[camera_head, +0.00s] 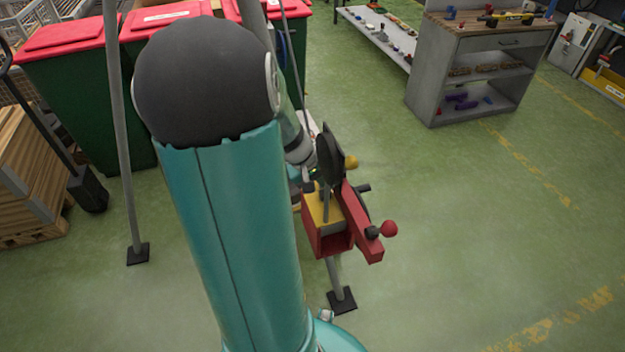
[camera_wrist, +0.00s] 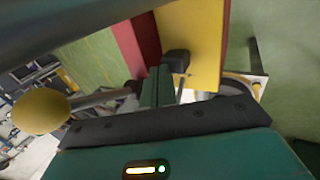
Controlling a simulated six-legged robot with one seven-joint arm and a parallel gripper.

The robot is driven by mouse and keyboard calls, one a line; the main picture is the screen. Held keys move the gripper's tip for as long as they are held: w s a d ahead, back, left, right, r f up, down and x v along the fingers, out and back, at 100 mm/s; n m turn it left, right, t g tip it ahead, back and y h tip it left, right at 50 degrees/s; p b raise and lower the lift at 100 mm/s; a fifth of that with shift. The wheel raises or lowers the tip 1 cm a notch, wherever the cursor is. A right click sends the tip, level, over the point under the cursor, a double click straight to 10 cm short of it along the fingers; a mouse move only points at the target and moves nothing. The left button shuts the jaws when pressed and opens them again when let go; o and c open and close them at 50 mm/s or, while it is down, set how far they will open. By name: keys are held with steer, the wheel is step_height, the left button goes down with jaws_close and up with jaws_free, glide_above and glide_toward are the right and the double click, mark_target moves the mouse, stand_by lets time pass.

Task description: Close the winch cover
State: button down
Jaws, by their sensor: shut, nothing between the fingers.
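The winch (camera_head: 324,240) is a red and yellow box on a grey post in the head view, with a black upright disc (camera_head: 330,157) above it. A yellow knob (camera_head: 351,162) sits beside the disc, and a red ball (camera_head: 389,228) ends a crank at the right. I cannot tell for sure which part is the cover. In the wrist view the yellow knob (camera_wrist: 38,110) is on a grey rod at the left. My gripper (camera_wrist: 158,73) is shut and empty, close to a yellow panel (camera_wrist: 192,40) with a black block; contact is unclear. In the head view my arm hides most of it.
Green bins with red lids (camera_head: 68,38) stand behind at the left, near a wooden pallet stack (camera_head: 28,165). Grey poles (camera_head: 122,150) stand around the winch. A grey workbench (camera_head: 432,75) is at the back right. The green floor right of the winch is clear.

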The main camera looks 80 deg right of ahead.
steer(key=shift+s+d+f, duration=0.1)
steer(key=shift+s+f, duration=0.05)
stand_by(0.4)
steer(key=v, duration=0.3)
steer(key=w+a, duration=0.6)
steer(key=w, duration=0.4)
steer(key=shift+w, duration=0.25)
steer(key=shift+a, duration=0.15)
steer(key=w+a+r+n+t, duration=0.3)
steer(key=w+a+r, duration=0.15)
steer(key=a, duration=0.35)
steer(key=w+a+r+n+t, duration=0.25)
steer(key=w+a, duration=0.25)
steer(key=a, duration=0.4)
steer(key=w+a+r+n+t, duration=0.2)
steer(key=w+a+r, duration=0.3)
steer(key=a, duration=0.3)
steer(key=s+a+r+n+t+y, duration=0.1)
steer(key=a+r+n+t+y, duration=0.1)
steer(key=a, duration=1)
step_height(320, 180, up, 2)
steer(key=shift+n+t+y, duration=0.4)
steer(key=shift+n+t, duration=0.05)
steer(key=shift+n, duration=0.7)
